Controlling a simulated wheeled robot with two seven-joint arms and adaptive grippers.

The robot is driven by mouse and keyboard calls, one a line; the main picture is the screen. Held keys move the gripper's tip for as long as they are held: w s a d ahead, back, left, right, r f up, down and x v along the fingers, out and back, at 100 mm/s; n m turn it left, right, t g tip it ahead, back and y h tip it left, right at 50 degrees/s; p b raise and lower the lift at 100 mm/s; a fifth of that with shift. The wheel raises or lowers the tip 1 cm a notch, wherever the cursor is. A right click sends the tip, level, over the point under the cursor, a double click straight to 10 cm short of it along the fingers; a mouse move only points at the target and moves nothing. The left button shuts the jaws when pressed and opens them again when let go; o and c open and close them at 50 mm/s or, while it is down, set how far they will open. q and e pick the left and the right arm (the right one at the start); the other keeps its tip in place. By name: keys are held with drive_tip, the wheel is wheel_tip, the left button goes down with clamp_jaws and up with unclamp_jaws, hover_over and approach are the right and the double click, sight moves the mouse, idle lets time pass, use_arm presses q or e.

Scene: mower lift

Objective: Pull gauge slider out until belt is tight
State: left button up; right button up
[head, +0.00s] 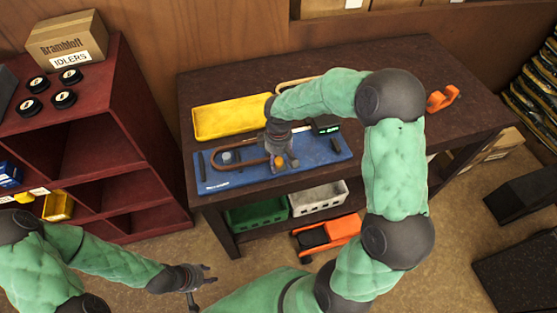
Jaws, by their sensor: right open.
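A blue gauge board (325,151) lies on the dark workbench. A brown belt (240,164) loops around a grey post (227,156) at its left and runs right to under my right gripper. A black unit with a green display (326,125) sits at the board's back right. My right gripper (281,165) is open, pointing down at the board over the belt's right end, beside a small orange part (279,161). The slider is mostly hidden by the gripper, and I cannot tell how tight the belt is. My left gripper (203,286) is open and empty, low in front of the bench.
A yellow tray (232,118) stands behind the board. An orange object (442,98) lies at the bench's right. A red shelf (100,110) with black idlers and a cardboard box (66,40) stands left. Green (256,214) and white (318,198) bins sit under the bench.

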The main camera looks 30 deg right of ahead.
drive_tip(key=shift+f, duration=0.2)
clamp_jaws()
drive_tip(key=shift+s+d+p, duration=0.2)
drive_tip(key=shift+d, duration=0.65)
drive_tip(key=shift+s+d+p, duration=0.2)
drive_tip(key=shift+d, duration=0.6)
unclamp_jaws()
drive_tip(key=shift+r, duration=0.15)
wheel_tip(320, 180, up, 12)
